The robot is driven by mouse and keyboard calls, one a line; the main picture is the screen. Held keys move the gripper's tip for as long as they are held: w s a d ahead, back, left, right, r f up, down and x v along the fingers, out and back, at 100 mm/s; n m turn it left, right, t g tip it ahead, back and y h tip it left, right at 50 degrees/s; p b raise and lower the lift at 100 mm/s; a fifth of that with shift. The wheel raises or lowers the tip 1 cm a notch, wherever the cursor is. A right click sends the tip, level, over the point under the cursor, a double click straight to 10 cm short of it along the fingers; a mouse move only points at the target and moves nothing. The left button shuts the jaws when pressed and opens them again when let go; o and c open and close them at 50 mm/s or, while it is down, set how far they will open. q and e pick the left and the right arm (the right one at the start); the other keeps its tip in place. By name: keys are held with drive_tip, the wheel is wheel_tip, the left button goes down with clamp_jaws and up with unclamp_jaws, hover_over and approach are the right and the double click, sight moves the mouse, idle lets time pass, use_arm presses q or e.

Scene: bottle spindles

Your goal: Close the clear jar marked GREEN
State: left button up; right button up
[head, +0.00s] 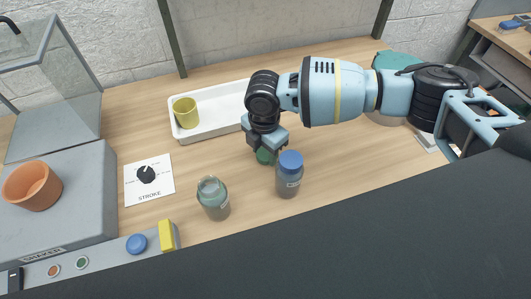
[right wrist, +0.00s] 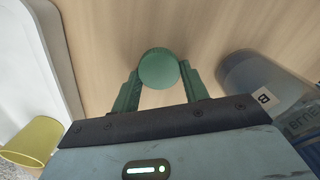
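A clear, greenish jar (head: 213,199) stands on the table in the head view, left of a blue-capped bottle. Its top looks uncapped, and its small label is too small to read. A round green cap (right wrist: 158,68) shows in the right wrist view between the fingers of my right gripper (right wrist: 159,73). The fingertips are at or very near its rim on both sides; whether they press on it I cannot tell. In the head view the right gripper (head: 265,146) points down behind the bottle, with the green cap (head: 264,157) partly hidden below it. My left gripper is out of view.
The blue-capped bottle (head: 289,174) stands close to the right gripper; its label shows a B in the wrist view. A white tray (head: 219,125) with a yellow cup (head: 186,112) lies behind. The shaker (head: 75,205) with an orange pot (head: 32,186) is at left.

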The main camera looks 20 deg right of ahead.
sight(265, 154)
drive_tip(key=shift+c, duration=1)
drive_tip(key=shift+r, duration=0.1)
wheel_tip(265, 154, up, 10)
drive_tip(key=d+r+m, duration=0.1)
drive_tip(key=d+m, duration=0.3)
drive_tip(key=m, duration=0.7)
drive_tip(key=d+r+m, duration=0.2)
drive_tip(key=d+m, duration=0.2)
drive_tip(key=m, duration=0.8)
drive_tip(key=shift+s+m, duration=0.3)
drive_tip(key=shift+s, duration=0.15)
drive_tip(key=shift+d, duration=0.1)
